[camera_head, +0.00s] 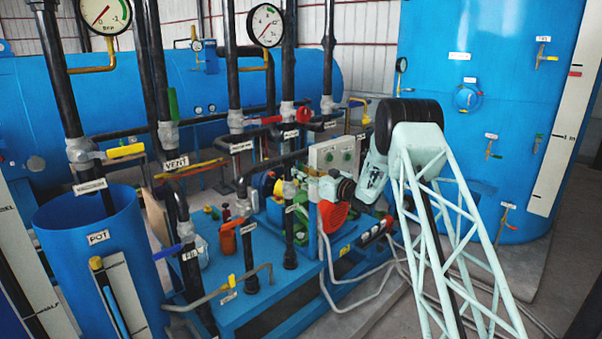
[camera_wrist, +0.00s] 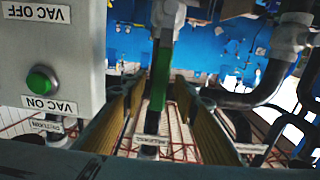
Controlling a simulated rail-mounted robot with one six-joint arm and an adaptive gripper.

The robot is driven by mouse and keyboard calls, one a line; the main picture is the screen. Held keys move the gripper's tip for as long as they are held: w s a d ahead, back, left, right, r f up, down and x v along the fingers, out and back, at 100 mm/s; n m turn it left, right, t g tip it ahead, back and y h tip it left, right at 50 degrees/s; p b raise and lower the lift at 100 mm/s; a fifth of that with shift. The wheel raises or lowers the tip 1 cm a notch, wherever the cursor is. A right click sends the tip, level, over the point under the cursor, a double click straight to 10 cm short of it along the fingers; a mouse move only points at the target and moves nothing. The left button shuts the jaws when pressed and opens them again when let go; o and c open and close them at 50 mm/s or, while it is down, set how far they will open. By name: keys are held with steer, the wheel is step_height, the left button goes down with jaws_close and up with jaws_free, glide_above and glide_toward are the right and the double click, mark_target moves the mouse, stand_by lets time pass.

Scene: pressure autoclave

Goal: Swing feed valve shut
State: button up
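A green valve lever (camera_wrist: 159,75) hangs below a pale pipe fitting (camera_wrist: 168,14) in the wrist view, which shows the scene upside down. My gripper (camera_wrist: 160,100) is open, with one finger on each side of the lever. A gap shows between the lever and the right finger; I cannot tell whether the left finger touches it. The label (camera_wrist: 148,152) below the lever is too blurred to read, so I cannot confirm this is the feed valve. In the head view my wrist is beside the pump skid, and the gripper and lever cannot be made out clearly.
A grey control box (camera_wrist: 50,55) with "VAC OFF" and "VAC ON" labels stands close to the left finger; it shows in the head view (camera_head: 325,155). Black pipes (camera_wrist: 265,95) run close on the right. A blue skid (camera_head: 235,315), a "POT" vessel (camera_head: 75,235) and a large tank (camera_head: 470,45) surround the area.

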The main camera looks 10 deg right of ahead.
steer(key=shift+w, duration=0.1)
steer(key=shift+c, duration=0.8)
jaws_close()
